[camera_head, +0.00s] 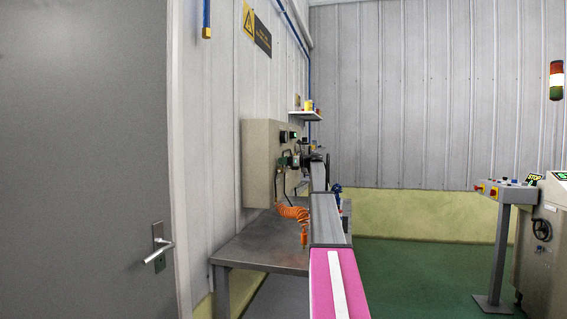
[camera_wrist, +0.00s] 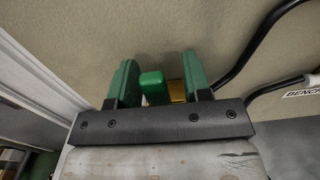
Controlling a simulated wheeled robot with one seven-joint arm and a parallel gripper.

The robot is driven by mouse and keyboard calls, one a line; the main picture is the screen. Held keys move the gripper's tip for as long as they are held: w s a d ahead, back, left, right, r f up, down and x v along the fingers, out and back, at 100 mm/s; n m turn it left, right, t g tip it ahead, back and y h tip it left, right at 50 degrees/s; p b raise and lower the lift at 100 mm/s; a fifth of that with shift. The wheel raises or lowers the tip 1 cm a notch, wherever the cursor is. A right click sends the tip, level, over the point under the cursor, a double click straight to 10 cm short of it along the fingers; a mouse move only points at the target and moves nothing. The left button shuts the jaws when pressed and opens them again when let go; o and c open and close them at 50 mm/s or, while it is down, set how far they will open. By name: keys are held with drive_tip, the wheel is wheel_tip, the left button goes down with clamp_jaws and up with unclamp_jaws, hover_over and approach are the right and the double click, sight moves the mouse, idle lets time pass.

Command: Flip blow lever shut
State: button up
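In the wrist view, my gripper (camera_wrist: 159,64) is open, with one green finger on each side. A small green block, which looks like the grip of the blow lever (camera_wrist: 152,82), shows between the fingers. It lies close to the left finger, and I cannot tell whether they touch. A brass-yellow part (camera_wrist: 177,90), perhaps the valve body, shows between the lever and the right finger. The gripper's dark bar hides what lies below. In the head view, my arm reaches to the beige wall panel (camera_head: 262,165); the lever is too small there to tell its angle.
A coiled orange hose (camera_head: 293,212) hangs by the panel above a grey metal bench (camera_head: 262,252). Black hoses (camera_wrist: 262,45) run right of the gripper in the wrist view. A small shelf (camera_head: 305,116) is on the wall above. A control stand (camera_head: 503,215) is far right; green floor lies between.

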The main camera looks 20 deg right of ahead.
drive_tip(key=v, duration=1.1)
drive_tip(key=shift+a, duration=0.1)
idle(0.4)
